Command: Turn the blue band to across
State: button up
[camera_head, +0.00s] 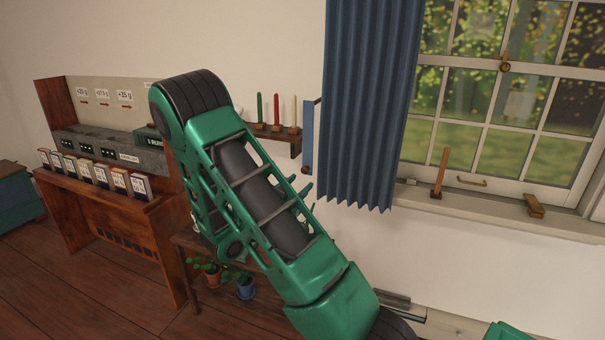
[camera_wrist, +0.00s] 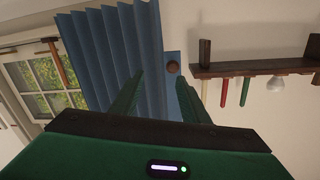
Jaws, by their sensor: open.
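The blue band (camera_head: 308,135) is a narrow upright strip on the wall beside the right end of the small shelf, close to the left edge of the blue curtain (camera_head: 370,100). A round brown knob (camera_head: 305,170) sits at its lower end. In the wrist view, which is upside down, the band (camera_wrist: 171,98) and the knob (camera_wrist: 172,67) show between the fingers of my gripper (camera_wrist: 160,78). The green fingers are apart and nothing is held. I cannot tell how far they are from the band. The fingers partly cover the band and curtain.
A small wall shelf (camera_head: 275,134) holds green, red and white sticks. The window sill (camera_head: 470,209) carries a wooden upright stick (camera_head: 441,172) and a brass piece (camera_head: 535,205). A wooden desk (camera_head: 110,210) stands left. Potted plants (camera_head: 244,286) sit low behind my arm.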

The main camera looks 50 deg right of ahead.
aim_at(303, 172)
jog(key=shift+t, duration=0.7)
jog(key=x, duration=0.3)
jog(key=w+x, duration=0.1)
jog(key=x, duration=0.2)
jog(key=w+a+x, duration=0.1)
jog(key=x, duration=0.2)
jog(key=shift+w+d+f, duration=0.15)
jog(key=shift+w+d, duration=0.05)
jog(key=shift+d, duration=0.25)
jog(key=shift+w+d+n, duration=0.1)
jog(key=shift+d+n, duration=0.15)
jog(key=shift+n, duration=0.05)
jog(key=shift+d, duration=0.1)
